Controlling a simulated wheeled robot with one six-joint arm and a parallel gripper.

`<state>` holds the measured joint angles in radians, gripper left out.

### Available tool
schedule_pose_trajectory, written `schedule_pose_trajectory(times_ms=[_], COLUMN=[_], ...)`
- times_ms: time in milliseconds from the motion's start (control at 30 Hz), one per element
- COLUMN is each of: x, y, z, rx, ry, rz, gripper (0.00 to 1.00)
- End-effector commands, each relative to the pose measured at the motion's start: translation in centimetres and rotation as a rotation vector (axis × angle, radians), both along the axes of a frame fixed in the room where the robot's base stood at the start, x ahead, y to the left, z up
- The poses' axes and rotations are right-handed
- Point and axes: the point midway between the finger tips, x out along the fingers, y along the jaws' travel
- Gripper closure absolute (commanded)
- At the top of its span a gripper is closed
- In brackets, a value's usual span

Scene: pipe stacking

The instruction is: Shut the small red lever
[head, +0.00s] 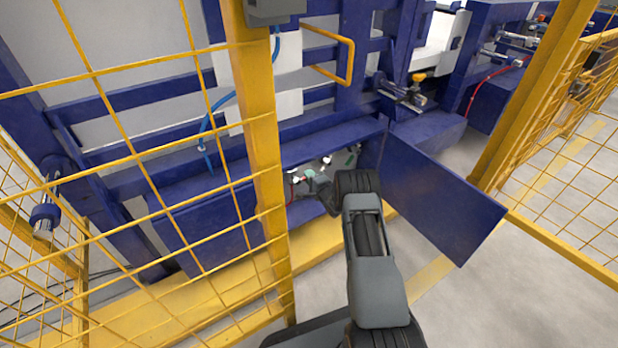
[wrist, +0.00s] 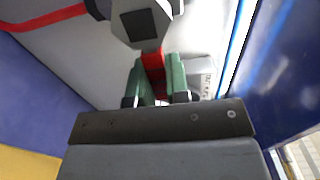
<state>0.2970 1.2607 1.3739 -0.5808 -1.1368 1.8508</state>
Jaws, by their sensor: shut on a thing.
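The small red lever (wrist: 153,66) shows in the wrist view below a grey valve-like block (wrist: 142,22). My gripper (wrist: 161,82) has green-padded fingers, one on each side of the red lever, and is shut on it. The lower end of the lever is partly hidden between the fingers. In the head view my gripper (head: 311,177) reaches into the open blue cabinet, and a small spot of red shows beside it. The lever's exact angle is hard to tell there.
The blue cabinet door (head: 440,200) stands open to the right of my arm. A yellow fence post (head: 262,170) and mesh stand to the left. A red hose (wrist: 45,19) runs at the upper left in the wrist view.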

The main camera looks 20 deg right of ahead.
Motion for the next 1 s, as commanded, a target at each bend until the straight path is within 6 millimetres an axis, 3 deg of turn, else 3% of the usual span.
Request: schedule_pose_trajectory(times_ms=[300, 333, 600, 867, 1000], x=[0.0, 0.0, 0.0, -0.2, -1.6], y=[0.1, 0.1, 0.1, 0.0, -0.4], z=[-0.1, -0.1, -0.1, 0.0, 0.2], rx=[0.010, 0.011, 0.007, 0.006, 0.005], ry=[0.003, 0.003, 0.003, 0.002, 0.004], rz=[0.000, 0.000, 0.000, 0.000, -0.001], gripper=[1.00, 0.82, 0.58, 0.58, 0.58])
